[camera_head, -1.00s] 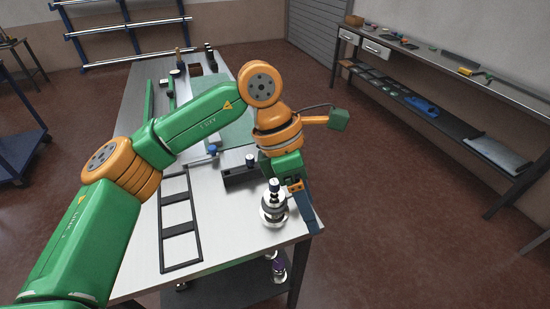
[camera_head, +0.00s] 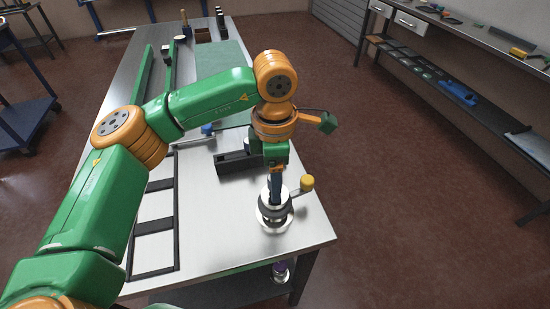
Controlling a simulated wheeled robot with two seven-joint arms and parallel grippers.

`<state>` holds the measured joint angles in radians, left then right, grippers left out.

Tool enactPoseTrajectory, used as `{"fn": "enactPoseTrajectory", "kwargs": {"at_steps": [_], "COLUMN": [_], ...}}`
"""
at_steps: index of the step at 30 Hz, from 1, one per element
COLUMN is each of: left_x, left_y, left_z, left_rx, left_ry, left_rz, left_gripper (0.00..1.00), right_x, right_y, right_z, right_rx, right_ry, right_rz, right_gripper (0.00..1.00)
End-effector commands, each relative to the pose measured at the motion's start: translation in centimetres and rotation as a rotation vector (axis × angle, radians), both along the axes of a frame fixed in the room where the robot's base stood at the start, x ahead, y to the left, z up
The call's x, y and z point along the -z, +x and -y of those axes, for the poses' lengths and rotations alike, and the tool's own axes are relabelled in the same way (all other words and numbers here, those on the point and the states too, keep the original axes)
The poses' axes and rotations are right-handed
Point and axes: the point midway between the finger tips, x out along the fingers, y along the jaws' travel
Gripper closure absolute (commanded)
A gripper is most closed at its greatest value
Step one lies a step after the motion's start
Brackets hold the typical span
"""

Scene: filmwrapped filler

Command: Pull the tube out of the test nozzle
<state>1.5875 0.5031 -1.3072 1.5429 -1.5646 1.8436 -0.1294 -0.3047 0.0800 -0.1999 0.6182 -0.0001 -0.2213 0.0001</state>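A round silver and dark fixture (camera_head: 272,217), seemingly the test nozzle, stands upright near the front right corner of the table. It has a side arm ending in a yellow knob (camera_head: 307,183). My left gripper (camera_head: 276,199) points straight down at the fixture's top, its dark blue fingers overlapping the upper part. I see the fingers edge-on, so I cannot tell whether they are apart or closed on anything. I cannot make out a separate tube; the fixture's top is mostly hidden behind the fingers. My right gripper is not in view.
A dark block (camera_head: 238,161) lies behind the fixture on the table (camera_head: 217,240). A black frame rack (camera_head: 153,227) lies to the left. A small item (camera_head: 280,271) sits on the lower shelf. The tabletop in front of the fixture is clear.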

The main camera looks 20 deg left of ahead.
Motion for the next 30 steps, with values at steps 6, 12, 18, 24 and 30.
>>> {"fn": "enactPoseTrajectory", "kwargs": {"at_steps": [6, 12, 18, 24, 30], "left_x": [0.46, 0.44, 0.44, 0.45, 0.42], "left_y": [-0.01, -0.01, -0.01, -0.02, -0.02], "left_z": [0.02, 0.03, 0.03, 0.04, 0.04], "left_rx": [0.0, 0.0, 0.001, 0.001, 0.001], "left_ry": [-0.001, -0.001, -0.001, -0.001, -0.001], "left_rz": [0.0, 0.0, 0.0, 0.0, 0.0], "left_gripper": [0.28, 0.63, 1.0, 1.0, 1.0], "right_x": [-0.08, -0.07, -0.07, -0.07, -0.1], "right_y": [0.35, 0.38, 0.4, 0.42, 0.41], "right_z": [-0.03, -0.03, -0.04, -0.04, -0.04], "right_rx": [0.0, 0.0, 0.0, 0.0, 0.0], "right_ry": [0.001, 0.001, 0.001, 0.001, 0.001], "right_rz": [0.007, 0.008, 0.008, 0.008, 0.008], "right_gripper": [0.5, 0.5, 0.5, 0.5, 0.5]}}
